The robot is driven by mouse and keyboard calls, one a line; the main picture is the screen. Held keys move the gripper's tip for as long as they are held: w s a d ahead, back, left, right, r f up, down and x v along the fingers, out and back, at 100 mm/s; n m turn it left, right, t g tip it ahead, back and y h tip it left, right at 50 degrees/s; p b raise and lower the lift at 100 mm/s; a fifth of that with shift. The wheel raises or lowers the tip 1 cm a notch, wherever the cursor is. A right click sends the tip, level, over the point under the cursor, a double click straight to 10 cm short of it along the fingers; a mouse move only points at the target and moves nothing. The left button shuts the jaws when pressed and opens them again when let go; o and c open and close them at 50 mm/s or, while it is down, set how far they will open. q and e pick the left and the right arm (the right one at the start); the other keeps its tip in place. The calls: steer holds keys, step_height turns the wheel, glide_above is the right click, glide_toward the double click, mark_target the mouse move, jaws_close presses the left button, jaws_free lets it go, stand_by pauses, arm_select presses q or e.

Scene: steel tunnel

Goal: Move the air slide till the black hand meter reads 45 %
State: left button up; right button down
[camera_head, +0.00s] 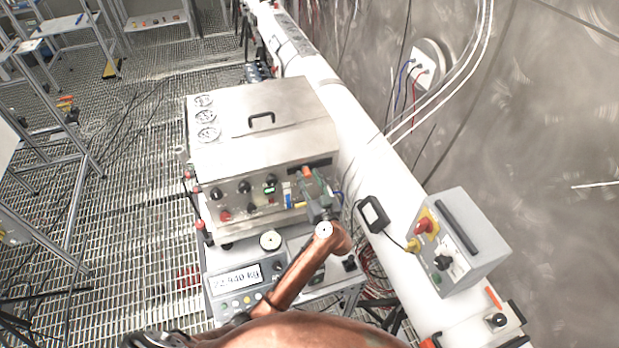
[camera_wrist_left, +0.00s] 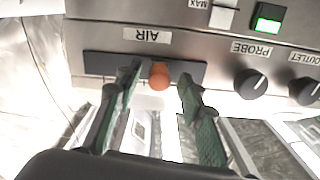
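The air slide's orange knob (camera_wrist_left: 160,75) stands in a dark slot (camera_wrist_left: 105,66) under the upside-down AIR label in the left wrist view. My left gripper (camera_head: 311,182) is at the steel box's front; its two green fingers (camera_wrist_left: 160,82) stand on either side of the knob, with visible gaps. It is open. The knob also shows as a small orange spot (camera_head: 307,172) in the head view. Three round white dials (camera_head: 206,117) sit at the left of the box top; their hands are too small to read, so I cannot tell which has the black hand. My right gripper is not in view.
The steel box (camera_head: 265,100) has several knobs and a green-lit switch (camera_wrist_left: 267,18) near the slide. A scale display (camera_head: 236,279) sits below. A grey switch box (camera_head: 460,240) with a red knob stands right, beside a white pipe (camera_head: 350,130).

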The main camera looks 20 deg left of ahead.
arm_select(q)
steer(key=shift+c, duration=1.3)
steer(key=c, duration=0.6)
jaws_close()
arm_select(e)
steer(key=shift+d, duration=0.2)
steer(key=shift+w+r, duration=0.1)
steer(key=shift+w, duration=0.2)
